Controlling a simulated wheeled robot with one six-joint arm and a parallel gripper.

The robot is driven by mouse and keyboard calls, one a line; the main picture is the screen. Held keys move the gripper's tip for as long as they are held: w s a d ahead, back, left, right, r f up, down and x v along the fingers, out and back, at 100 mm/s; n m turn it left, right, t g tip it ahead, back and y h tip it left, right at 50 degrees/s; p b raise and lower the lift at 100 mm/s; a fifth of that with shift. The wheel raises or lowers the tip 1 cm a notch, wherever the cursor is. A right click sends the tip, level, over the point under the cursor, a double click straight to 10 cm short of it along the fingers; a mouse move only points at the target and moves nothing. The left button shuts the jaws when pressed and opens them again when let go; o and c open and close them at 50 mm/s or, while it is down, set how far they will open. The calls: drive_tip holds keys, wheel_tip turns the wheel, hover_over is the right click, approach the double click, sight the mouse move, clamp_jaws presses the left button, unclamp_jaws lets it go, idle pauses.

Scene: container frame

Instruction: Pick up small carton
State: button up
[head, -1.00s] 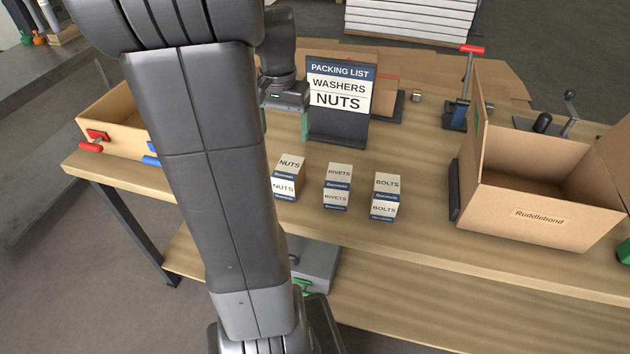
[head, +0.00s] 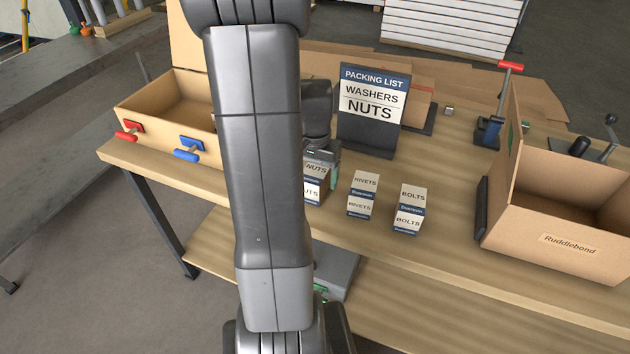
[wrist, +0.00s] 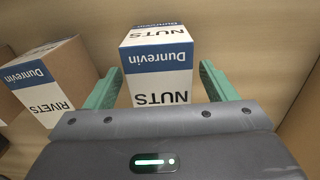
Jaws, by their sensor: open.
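The small NUTS carton (wrist: 157,62), white with a blue Dunrevin band, stands on the workbench. In the wrist view it sits between the two green fingers of my gripper (wrist: 158,85), which is open, with a gap visible at each side of the carton. In the head view the NUTS carton (head: 313,190) is partly hidden behind my arm, and my gripper (head: 322,160) is right at it. The RIVETS carton (head: 362,194) and the BOLTS carton (head: 410,209) stand in a row to its right. The RIVETS carton also shows in the wrist view (wrist: 50,80), left of my fingers.
A packing list sign (head: 371,108) reading WASHERS and NUTS stands behind the cartons. An open Ruddlebond box (head: 568,241) is at the right. A cardboard bin (head: 160,115) with red and blue handles is at the left. Bare bench (head: 450,225) lies between BOLTS and the box.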

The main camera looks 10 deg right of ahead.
drive_tip(key=shift+f, duration=0.65)
drive_tip(key=c, duration=1.3)
drive_tip(key=shift+r, duration=0.15)
